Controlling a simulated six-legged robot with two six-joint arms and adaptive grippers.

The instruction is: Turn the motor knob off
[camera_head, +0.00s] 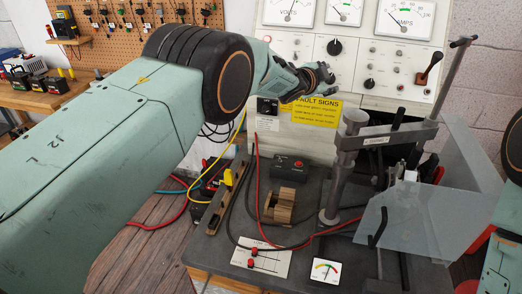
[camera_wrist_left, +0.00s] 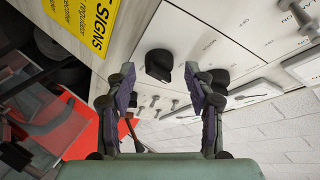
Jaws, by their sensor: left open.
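A black round knob (camera_head: 334,47) sits on the upper middle of the white test panel (camera_head: 301,50). I cannot read which one is labelled for the motor. My left gripper (camera_head: 321,77) is in front of the panel, just below the upper knob in the head view. In the left wrist view the gripper (camera_wrist_left: 160,74) is open, and a black knob (camera_wrist_left: 159,65) shows between its fingertips. I cannot see contact with it. My right gripper is out of view.
Gauges (camera_head: 404,20) top the panel, and a lever with a brown handle (camera_head: 430,67) is at its right. A yellow sign (camera_head: 317,111) is below my gripper. A metal stand (camera_head: 340,170) and a clear shield (camera_head: 430,215) stand on the bench below.

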